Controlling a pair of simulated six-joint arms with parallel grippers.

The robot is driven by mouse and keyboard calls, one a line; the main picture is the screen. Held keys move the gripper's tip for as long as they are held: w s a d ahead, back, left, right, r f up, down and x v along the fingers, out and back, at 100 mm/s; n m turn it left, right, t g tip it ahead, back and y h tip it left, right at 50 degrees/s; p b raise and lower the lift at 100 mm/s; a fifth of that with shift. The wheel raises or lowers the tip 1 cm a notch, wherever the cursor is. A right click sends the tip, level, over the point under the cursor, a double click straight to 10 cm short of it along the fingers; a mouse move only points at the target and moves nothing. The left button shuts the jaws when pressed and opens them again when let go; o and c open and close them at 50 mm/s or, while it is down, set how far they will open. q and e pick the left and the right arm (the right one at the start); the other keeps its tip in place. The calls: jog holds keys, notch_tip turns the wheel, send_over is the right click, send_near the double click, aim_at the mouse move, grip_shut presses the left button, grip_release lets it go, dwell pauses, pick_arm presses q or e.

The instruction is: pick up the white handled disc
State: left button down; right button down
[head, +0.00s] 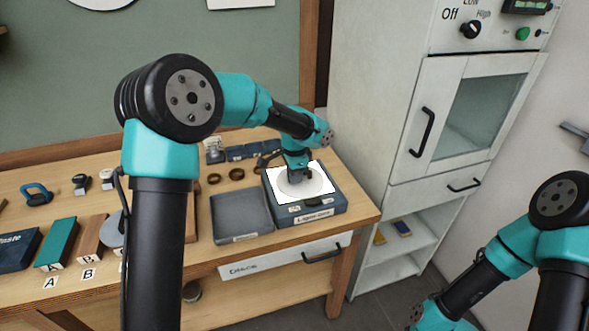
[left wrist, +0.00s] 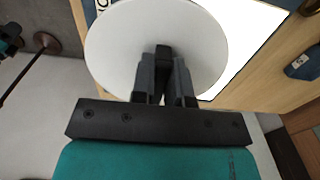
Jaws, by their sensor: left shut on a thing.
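The white handled disc (head: 312,188) is over the bright white top (head: 274,178) of a blue box at the bench's right end. My left gripper (head: 299,177) points down at the disc's middle. In the left wrist view the disc (left wrist: 112,45) fills the upper middle. There my left gripper (left wrist: 164,68) is shut on the disc's dark handle, which the fingers mostly hide. I cannot tell whether the disc touches the bright top or hangs just above it. My right arm shows at the lower right of the head view, but its gripper is out of view.
The blue box (head: 340,202) has a grey lidded box (head: 240,214) to its left. Several brass rings (head: 237,174) and small dark blocks lie behind. Labelled blocks A (head: 57,243) and B (head: 89,240) lie at the left. A white cabinet (head: 390,150) stands to the right.

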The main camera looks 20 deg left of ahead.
pick_arm(q)
jog(key=s+d+r, duration=0.1)
jog(key=s+d, duration=0.2)
jog(key=s, duration=0.7)
jog(key=shift+s, duration=0.1)
